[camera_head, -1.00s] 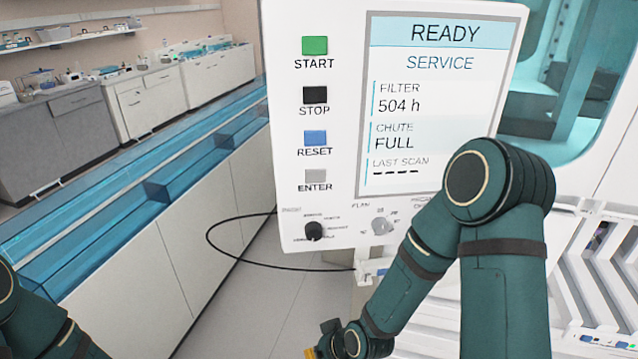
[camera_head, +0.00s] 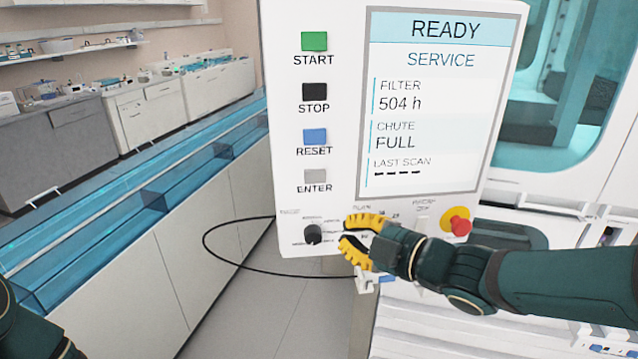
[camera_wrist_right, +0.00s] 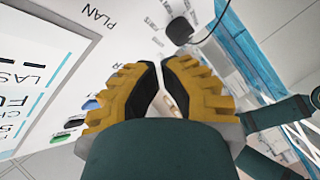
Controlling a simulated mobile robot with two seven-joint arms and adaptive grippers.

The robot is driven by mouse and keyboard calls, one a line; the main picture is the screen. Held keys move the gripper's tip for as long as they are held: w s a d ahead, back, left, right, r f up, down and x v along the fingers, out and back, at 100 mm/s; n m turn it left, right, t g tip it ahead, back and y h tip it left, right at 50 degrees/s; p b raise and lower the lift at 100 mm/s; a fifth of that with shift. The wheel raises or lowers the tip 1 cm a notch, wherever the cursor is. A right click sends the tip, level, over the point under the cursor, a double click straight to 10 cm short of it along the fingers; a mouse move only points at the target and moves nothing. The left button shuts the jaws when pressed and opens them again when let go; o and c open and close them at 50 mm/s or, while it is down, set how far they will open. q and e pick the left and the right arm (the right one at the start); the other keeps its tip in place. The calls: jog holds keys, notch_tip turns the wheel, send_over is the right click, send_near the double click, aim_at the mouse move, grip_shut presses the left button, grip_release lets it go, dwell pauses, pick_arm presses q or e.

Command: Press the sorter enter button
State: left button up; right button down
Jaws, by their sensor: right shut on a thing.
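The grey ENTER button (camera_head: 316,176) is the lowest in the button column on the white panel (camera_head: 285,120) and is uncovered in the head view. My right gripper (camera_head: 347,235), with yellow fingers, is in front of the panel's lower part, below and right of ENTER. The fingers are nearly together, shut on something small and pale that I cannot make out. The right wrist view shows the same gripper (camera_wrist_right: 163,68), with part of the ENTER label beside its fingers. Of my left arm only a dark part shows; its gripper is out of view.
Above ENTER are the blue RESET (camera_head: 315,137), black STOP (camera_head: 314,92) and green START (camera_head: 314,41) buttons. The screen (camera_head: 420,120) reads READY. A black knob (camera_head: 313,234) is below ENTER, and a red emergency knob (camera_head: 457,221) is right of my gripper. A black cable loops left.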

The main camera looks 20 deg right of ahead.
jog(key=s+r+n+t+y, duration=0.1)
jog(key=s+r+n+y, duration=0.1)
jog(key=s+r+n, duration=0.5)
jog(key=shift+s+d+r+b, duration=0.2)
jog(key=shift+s+r+b, duration=0.1)
jog(key=shift+r, duration=0.3)
jog(key=b, duration=0.3)
send_near(298, 172)
jog(key=a, duration=0.3)
jog(key=w, duration=0.3)
jog(key=shift+w+a+f, duration=0.1)
jog(key=shift+w+a, duration=0.1)
jog(key=shift+w+d, duration=0.15)
jog(key=shift+w, duration=0.45)
